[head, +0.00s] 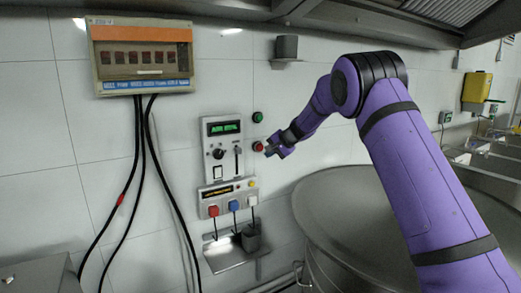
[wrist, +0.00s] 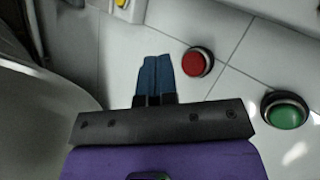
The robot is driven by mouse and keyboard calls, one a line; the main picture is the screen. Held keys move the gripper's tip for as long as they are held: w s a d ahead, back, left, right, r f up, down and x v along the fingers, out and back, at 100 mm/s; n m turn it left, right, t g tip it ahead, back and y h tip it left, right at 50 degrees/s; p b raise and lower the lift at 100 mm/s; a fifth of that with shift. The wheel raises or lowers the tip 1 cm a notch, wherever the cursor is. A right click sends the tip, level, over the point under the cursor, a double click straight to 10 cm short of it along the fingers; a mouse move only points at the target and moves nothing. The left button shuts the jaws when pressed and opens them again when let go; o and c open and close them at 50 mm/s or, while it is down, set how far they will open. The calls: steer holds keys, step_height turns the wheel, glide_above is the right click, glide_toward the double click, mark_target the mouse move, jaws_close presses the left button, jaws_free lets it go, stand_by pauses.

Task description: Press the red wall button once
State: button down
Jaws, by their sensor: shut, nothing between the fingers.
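The red wall button (head: 258,146) sits in a dark round collar on the white tiled wall, right of the control panel. In the wrist view the red button (wrist: 194,63) lies just right of my gripper's fingertips. My gripper (wrist: 154,60) is shut and empty, its two blue fingers side by side. In the head view my gripper (head: 270,151) is close to the button on its right side. I cannot tell whether the fingertips touch it. A green button (head: 258,117) is above the red one; it also shows in the wrist view (wrist: 286,110).
A control panel (head: 222,150) with a green display is left of the button. Below it are coloured plugs and a small metal shelf (head: 232,256). A large round metal vat (head: 335,190) stands below my arm. A fuse box (head: 140,55) with hanging cables is at upper left.

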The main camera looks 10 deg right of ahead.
steer(key=shift+w+a, duration=0.35)
steer(key=shift+w, duration=0.55)
steer(key=shift+w+a, duration=0.3)
steer(key=shift+w, duration=0.6)
steer(key=shift+w, duration=0.1)
stand_by(0.7)
steer(key=shift+w+a, duration=0.15)
steer(key=shift+w, duration=0.15)
steer(key=shift+w+a, duration=0.1)
steer(key=shift+w, duration=0.3)
stand_by(0.8)
stand_by(0.3)
steer(key=shift+s+d, duration=0.2)
steer(key=shift+s, duration=0.6)
steer(key=shift+s, duration=0.1)
steer(key=shift+s+d, duration=0.25)
steer(key=shift+s, duration=0.5)
steer(key=shift+s+d, duration=0.3)
steer(key=shift+s, duration=0.5)
steer(key=shift+s+d, duration=0.25)
steer(key=shift+s, duration=0.5)
